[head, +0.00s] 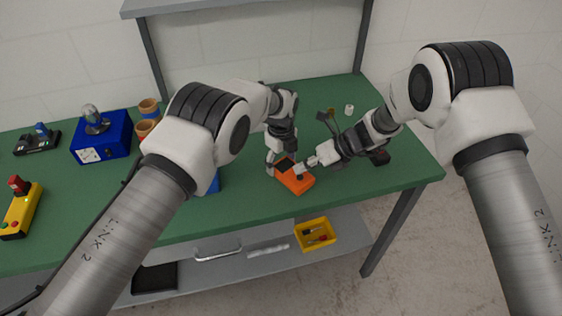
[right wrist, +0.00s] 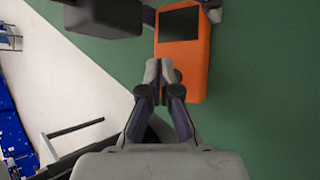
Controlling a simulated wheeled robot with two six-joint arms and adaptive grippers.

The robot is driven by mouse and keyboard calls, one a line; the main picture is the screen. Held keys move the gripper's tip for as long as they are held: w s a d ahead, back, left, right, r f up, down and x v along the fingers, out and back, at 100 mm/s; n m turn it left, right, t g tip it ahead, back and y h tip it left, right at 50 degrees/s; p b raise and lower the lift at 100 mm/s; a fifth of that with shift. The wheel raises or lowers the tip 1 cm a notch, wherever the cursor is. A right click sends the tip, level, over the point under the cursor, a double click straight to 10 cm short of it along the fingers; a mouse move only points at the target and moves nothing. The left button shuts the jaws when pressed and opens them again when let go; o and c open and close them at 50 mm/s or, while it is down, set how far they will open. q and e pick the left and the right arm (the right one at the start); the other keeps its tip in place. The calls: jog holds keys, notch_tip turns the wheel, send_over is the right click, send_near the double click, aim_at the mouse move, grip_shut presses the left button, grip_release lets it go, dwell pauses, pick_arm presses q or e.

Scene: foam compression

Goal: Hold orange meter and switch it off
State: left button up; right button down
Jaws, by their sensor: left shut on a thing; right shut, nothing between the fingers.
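The orange meter (head: 296,184) lies on the green table near its front edge, with a dark screen on its face. In the right wrist view the meter (right wrist: 199,62) shows its screen at the top, and its lower part is partly covered by my right gripper. My left gripper (head: 272,168) is shut on the meter at its left end. My right gripper (head: 312,161) is shut with nothing between its fingers; its tips (right wrist: 159,68) are over or at the meter's edge by the dial. Whether the tips touch the dial cannot be told.
A blue box (head: 104,138) with a gauge, brown cups (head: 149,107) and a yellow control box (head: 21,212) stand on the left of the green table (head: 240,205). A small white item (head: 349,109) is at the back right. A yellow bin (head: 315,234) sits on the lower shelf.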

aim_at(302, 176)
pick_arm(q)
jog(key=shift+f, duration=0.1)
pick_arm(e)
jog(key=shift+r, duration=3)
pick_arm(q)
jog(key=o, duration=1.4)
pick_arm(e)
jog(key=shift+w, duration=0.1)
